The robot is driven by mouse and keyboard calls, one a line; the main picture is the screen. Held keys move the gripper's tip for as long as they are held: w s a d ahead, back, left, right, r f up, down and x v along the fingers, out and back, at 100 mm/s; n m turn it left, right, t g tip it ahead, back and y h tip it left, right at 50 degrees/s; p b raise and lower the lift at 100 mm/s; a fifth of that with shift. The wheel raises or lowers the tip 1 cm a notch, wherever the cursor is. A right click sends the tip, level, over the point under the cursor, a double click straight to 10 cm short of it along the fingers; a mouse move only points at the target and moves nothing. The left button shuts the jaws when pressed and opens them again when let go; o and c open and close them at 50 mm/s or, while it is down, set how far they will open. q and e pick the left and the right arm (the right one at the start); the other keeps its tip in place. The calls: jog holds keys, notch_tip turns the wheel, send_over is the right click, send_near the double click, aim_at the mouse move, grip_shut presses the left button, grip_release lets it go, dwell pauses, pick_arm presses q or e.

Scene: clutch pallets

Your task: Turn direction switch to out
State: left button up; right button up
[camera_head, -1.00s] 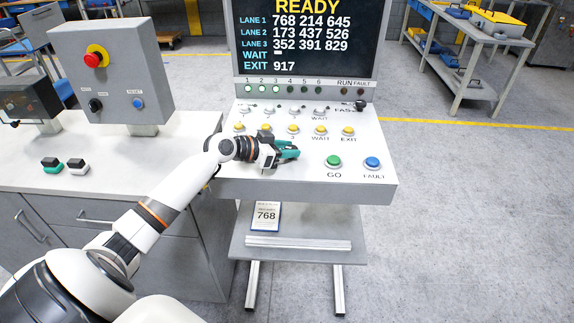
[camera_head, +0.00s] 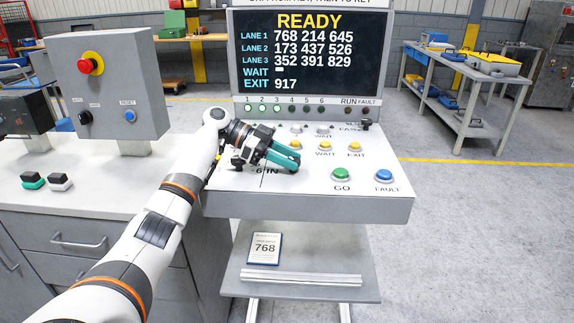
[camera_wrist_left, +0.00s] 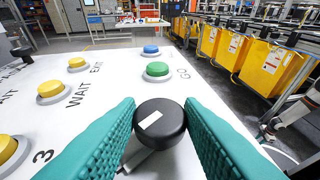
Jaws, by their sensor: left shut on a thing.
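The direction switch is a round black knob (camera_wrist_left: 160,122) with a white mark on top, on the white panel top, in the left wrist view. The mark runs slanted, up to the right in that view. My left gripper (camera_head: 292,161) has its teal fingers on both sides of the knob and is shut on it. In the head view the gripper lies low over the front left of the console (camera_head: 310,205), fingers pointing right and slightly toward me, and hides the knob. An "IN" label shows just below the gripper; I cannot see the OUT label. My right gripper is not in view.
The green GO button (camera_head: 340,174) and blue FAULT button (camera_head: 384,176) are right of the gripper. Yellow WAIT (camera_head: 325,146) and EXIT (camera_head: 355,147) buttons lie behind them. The screen (camera_head: 308,52) reads READY. A grey box with a red button (camera_head: 90,65) stands left.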

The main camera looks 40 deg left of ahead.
pick_arm(q)
jog(key=shift+m+g, duration=0.6)
jog(key=shift+g, duration=0.2)
jog(key=o, duration=1)
jog(key=shift+w, duration=0.1)
jog(key=shift+a, duration=0.15)
jog(key=b+v, duration=0.1)
jog(key=v, duration=0.8)
jog(key=shift+a+f, duration=0.1)
jog(key=shift+a+r+p, duration=0.15)
jog(key=shift+r+p, duration=0.15)
jog(key=shift+p, duration=0.1)
jog(key=shift+s+a+r+h+p, duration=0.15)
jog(key=shift+s+a+h+p, duration=0.2)
jog(key=shift+a, duration=0.2)
jog(key=shift+s+a, duration=0.15)
jog(key=shift+a, duration=0.35)
jog(key=shift+p, duration=0.3)
